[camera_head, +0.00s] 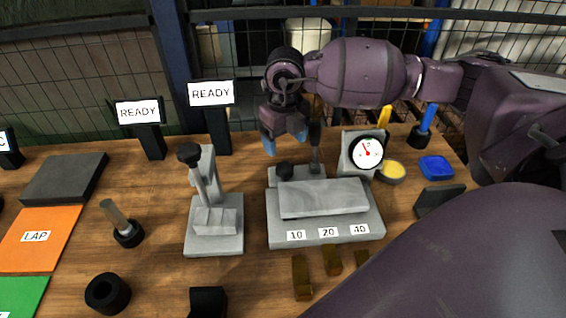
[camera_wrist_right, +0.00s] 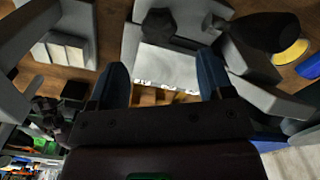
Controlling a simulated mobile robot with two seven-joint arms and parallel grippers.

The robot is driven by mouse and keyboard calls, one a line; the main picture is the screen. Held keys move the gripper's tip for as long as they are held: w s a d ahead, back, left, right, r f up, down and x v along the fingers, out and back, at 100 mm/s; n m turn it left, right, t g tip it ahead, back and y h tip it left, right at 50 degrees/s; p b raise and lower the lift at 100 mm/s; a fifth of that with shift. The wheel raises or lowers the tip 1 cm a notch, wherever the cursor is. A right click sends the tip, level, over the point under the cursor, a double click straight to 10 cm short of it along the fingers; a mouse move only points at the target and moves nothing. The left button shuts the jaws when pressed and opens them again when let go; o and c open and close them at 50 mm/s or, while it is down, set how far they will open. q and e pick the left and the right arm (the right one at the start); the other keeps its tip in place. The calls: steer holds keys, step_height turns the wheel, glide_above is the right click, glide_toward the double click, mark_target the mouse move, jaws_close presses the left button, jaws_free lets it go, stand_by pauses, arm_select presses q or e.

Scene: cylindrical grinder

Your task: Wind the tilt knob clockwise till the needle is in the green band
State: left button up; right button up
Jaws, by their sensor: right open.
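A black tilt knob (camera_head: 285,170) sits at the back left of the grey tilting block (camera_head: 325,198). The knob also shows in the right wrist view (camera_wrist_right: 158,22), at the top middle, past the fingertips. A round white dial (camera_head: 368,152) with a red needle stands at the block's back right. The needle points up and left; a green band is too small to make out. My right gripper (camera_head: 285,143) is open, its blue fingers pointing down above and behind the knob, apart from it. In the right wrist view my right gripper (camera_wrist_right: 160,62) is empty. My left gripper is out of view.
A grey stand with a black-topped lever (camera_head: 190,155) is left of the block. A black-handled post (camera_head: 315,135) rises close beside my right fingers. A yellow dish (camera_head: 391,172) and a blue tray (camera_head: 436,167) lie right of the dial. Brass blocks (camera_head: 302,278) lie in front.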

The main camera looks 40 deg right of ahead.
mark_target(284, 167)
step_height(284, 167, down, 7)
steer(key=shift+b, duration=0.45)
steer(key=shift+f, duration=0.5)
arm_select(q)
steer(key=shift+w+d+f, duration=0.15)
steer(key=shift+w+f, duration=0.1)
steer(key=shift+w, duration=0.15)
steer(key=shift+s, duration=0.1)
arm_select(e)
steer(key=shift+c, duration=0.2)
